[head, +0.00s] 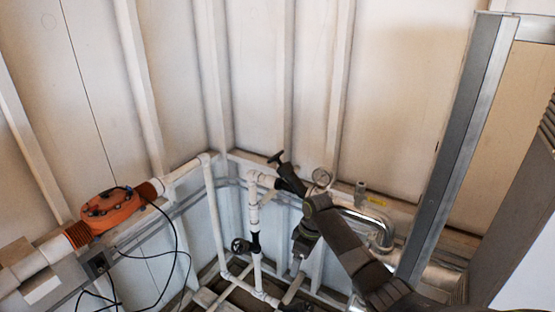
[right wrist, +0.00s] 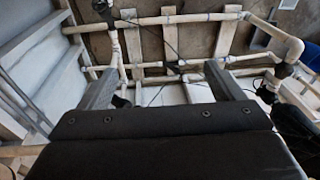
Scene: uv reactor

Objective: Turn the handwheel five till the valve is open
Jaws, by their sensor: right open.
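Black handwheels sit on the white pipework in the corner. One handwheel (head: 240,246) stands on the lower left vertical pipe, and another (head: 275,157) shows nearly edge-on higher up. I cannot read which one is number five. My right arm comes in from the lower right, and its gripper (head: 299,262) appears to point down among the pipes, small and partly unclear. In the right wrist view my right gripper (right wrist: 158,76) is open, its fingers wide apart with nothing gripped. A dark handwheel (right wrist: 267,95) is to the right of the fingers there. My left gripper is out of view.
A round pressure gauge (head: 322,177) and a bent metal pipe (head: 383,232) are close to my right arm. An orange flow device (head: 110,210) with black cables is on the left pipe. A grey metal post (head: 462,150) stands at the right.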

